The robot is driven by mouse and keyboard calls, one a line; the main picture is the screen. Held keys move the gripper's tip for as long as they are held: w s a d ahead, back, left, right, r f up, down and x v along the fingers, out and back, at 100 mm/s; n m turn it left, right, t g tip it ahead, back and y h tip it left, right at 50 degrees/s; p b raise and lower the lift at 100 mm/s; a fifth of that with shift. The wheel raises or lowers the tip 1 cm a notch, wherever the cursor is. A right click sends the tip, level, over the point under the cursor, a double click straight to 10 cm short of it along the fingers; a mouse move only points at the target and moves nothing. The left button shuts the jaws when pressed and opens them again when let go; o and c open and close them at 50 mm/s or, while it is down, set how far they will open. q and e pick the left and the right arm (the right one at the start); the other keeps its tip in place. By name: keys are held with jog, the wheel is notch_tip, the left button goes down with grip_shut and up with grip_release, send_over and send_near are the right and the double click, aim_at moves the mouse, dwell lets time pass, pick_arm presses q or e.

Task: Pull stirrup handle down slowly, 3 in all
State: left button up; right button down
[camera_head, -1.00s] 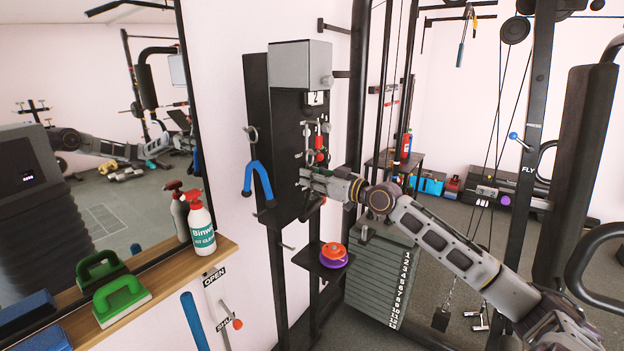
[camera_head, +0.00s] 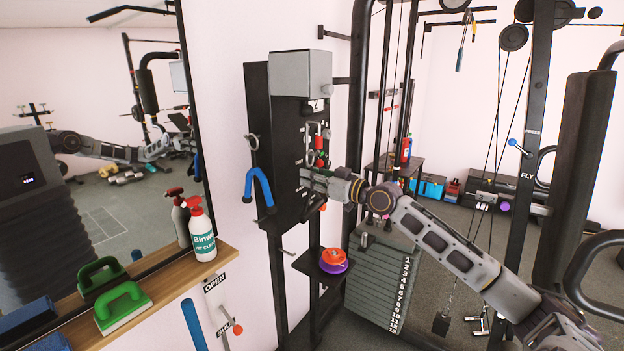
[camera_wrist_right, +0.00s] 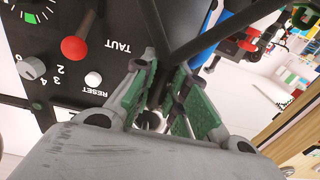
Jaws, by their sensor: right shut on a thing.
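My right gripper (camera_head: 312,178) is in front of the black panel of the wall-side machine. In the right wrist view, its green-padded fingers (camera_wrist_right: 166,82) are shut on a black bar, which I take to be the stirrup handle (camera_wrist_right: 222,34). Two dark bars meet in a V at the fingers; the fingers hide the gripped part. In the head view the handle is mostly hidden by the gripper. My left gripper is not in view.
A blue handle (camera_head: 259,187) hangs on a hook left of the panel. Red and metal clips (camera_head: 319,140) hang just above my gripper. A red knob (camera_wrist_right: 74,48) is close by. A small shelf holds an orange and purple item (camera_head: 333,261). A weight stack (camera_head: 375,280) stands below my arm.

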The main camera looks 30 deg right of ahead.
jog(key=shift+a+f, duration=0.15)
jog(key=shift+f, duration=0.2)
jog(key=c, duration=1.8)
grip_release()
jog(key=o, duration=0.5)
jog(key=shift+w+a, duration=0.15)
jog(key=shift+w, duration=0.1)
jog(key=shift+c, duration=0.2)
jog(key=shift+r, duration=0.1)
jog(key=shift+s+d, duration=0.2)
jog(key=shift+s, duration=0.05)
jog(key=v, duration=0.7)
jog(key=shift+s+d, duration=0.15)
jog(key=shift+s, duration=0.15)
jog(key=shift+r, duration=0.1)
